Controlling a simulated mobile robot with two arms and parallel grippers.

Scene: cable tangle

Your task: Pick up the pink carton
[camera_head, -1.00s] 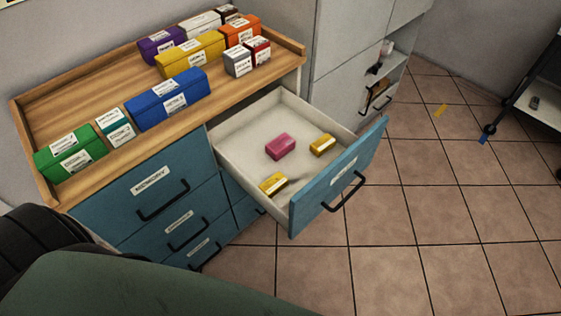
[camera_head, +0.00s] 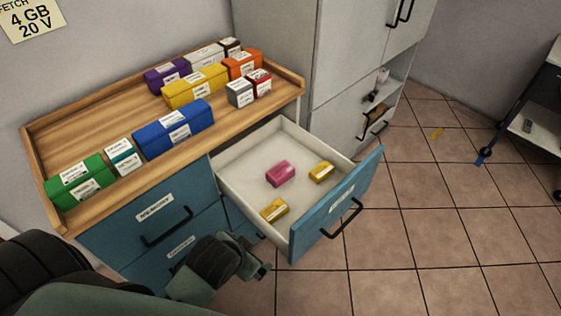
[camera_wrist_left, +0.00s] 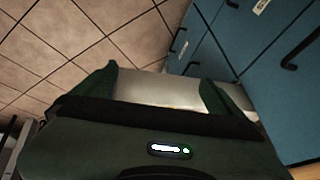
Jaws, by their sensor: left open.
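The pink carton (camera_head: 280,174) lies in the open drawer (camera_head: 237,186), near the middle of its pale floor. Two small yellow cartons lie in the same drawer, one to its right (camera_head: 321,171) and one nearer the front left (camera_head: 274,210). My left gripper (camera_head: 258,264) is outside the drawer, below and left of it, in front of the blue cabinet. In the left wrist view its two fingers (camera_wrist_left: 158,82) stand apart with nothing between them. The carton does not show in that view. My right gripper is not in view.
The drawer's blue front (camera_head: 338,205) with its black handle (camera_head: 343,217) sticks out over the tiled floor. Several coloured boxes stand on the wooden tray top (camera_head: 90,133). A grey cabinet (camera_head: 345,65) stands behind, and the floor at right is mostly clear.

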